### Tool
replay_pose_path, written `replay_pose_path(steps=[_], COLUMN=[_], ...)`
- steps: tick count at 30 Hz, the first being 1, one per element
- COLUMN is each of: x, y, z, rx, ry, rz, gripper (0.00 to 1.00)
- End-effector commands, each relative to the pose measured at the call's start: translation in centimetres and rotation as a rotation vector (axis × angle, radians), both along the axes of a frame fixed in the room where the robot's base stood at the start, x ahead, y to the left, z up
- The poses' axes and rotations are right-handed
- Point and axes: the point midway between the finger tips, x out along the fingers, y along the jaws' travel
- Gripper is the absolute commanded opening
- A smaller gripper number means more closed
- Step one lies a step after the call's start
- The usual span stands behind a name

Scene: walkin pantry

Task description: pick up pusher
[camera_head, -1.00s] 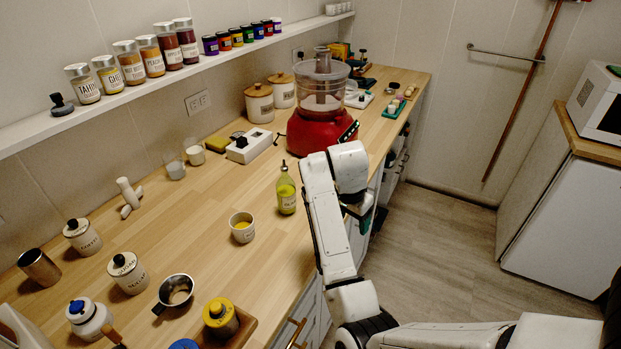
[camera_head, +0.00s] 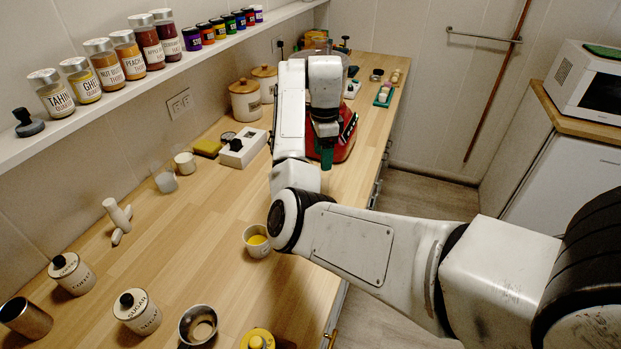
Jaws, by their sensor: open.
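No piece is plainly marked as the pusher. The red food processor (camera_head: 344,142) stands on the counter at the back, mostly hidden behind my arm, so I cannot tell whether a pusher sits in its lid. A pale peg-shaped piece (camera_head: 118,218) stands on the counter at the left, and a small dark knobbed piece (camera_head: 28,123) sits on the shelf; I cannot tell if either is the pusher. My gripper (camera_head: 327,157) is open and points down in front of the food processor, with green fingertips. Nothing shows between them.
A white switch box (camera_head: 241,150), a yellow sponge (camera_head: 207,147) and lidded canisters (camera_head: 245,101) stand left of my arm. A bowl with yellow contents (camera_head: 256,241) is close beside my elbow. A jar shelf (camera_head: 108,104) runs above.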

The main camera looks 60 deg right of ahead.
Motion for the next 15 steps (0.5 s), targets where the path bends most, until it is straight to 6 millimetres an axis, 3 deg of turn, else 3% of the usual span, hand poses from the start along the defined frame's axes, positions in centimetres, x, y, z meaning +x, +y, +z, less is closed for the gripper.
replay_pose_path(steps=[15], x=[-0.2], y=[0.0], z=[-5.6], rx=[-0.001], ry=[0.001], rz=[0.000], gripper=[0.66])
